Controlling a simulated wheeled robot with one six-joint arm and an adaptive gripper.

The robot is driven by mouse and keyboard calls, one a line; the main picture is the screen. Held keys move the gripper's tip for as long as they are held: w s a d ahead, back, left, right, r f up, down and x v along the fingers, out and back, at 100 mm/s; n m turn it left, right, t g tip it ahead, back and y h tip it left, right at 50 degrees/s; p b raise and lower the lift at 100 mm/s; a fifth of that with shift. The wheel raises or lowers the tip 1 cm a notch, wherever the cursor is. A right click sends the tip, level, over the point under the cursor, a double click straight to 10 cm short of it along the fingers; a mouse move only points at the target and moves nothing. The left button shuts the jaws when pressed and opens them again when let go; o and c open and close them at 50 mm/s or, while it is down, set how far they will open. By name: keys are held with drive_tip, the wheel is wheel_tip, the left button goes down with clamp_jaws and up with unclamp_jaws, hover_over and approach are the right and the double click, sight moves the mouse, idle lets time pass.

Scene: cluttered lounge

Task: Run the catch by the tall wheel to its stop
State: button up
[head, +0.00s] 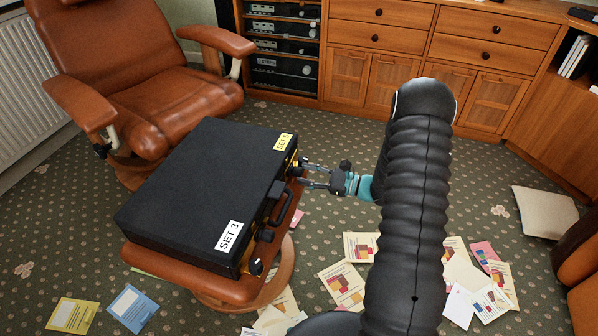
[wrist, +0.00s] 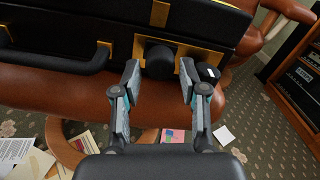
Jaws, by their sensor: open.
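A black case (head: 205,190) lies flat, lid shut, on a brown leather footstool (head: 190,275). Its front edge has a handle (head: 277,203), also in the wrist view (wrist: 60,62), and brass fittings near both ends. My gripper (head: 303,175) is at the far fitting, by the yellow "SET 5" label (head: 283,142). In the wrist view my gripper (wrist: 158,72) is open, its fingertips either side of a round black knob (wrist: 158,60) on the brass plate (wrist: 141,47). A second black knob (wrist: 209,72) with a white mark is right of the right finger. I cannot tell which is the tall wheel.
A brown recliner (head: 150,70) stands behind the case. Wooden cabinets (head: 400,60) and an equipment rack (head: 282,50) line the back. Papers (head: 342,285) and a cushion (head: 545,211) lie on the patterned carpet. Carpet between the case and cabinets is clear.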

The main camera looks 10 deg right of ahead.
sight(286, 175)
drive_tip(key=shift+x, duration=1.45)
clamp_jaws()
drive_tip(key=shift+s+a, duration=0.55)
drive_tip(key=shift+s, duration=0.35)
unclamp_jaws()
drive_tip(key=v, duration=1.2)
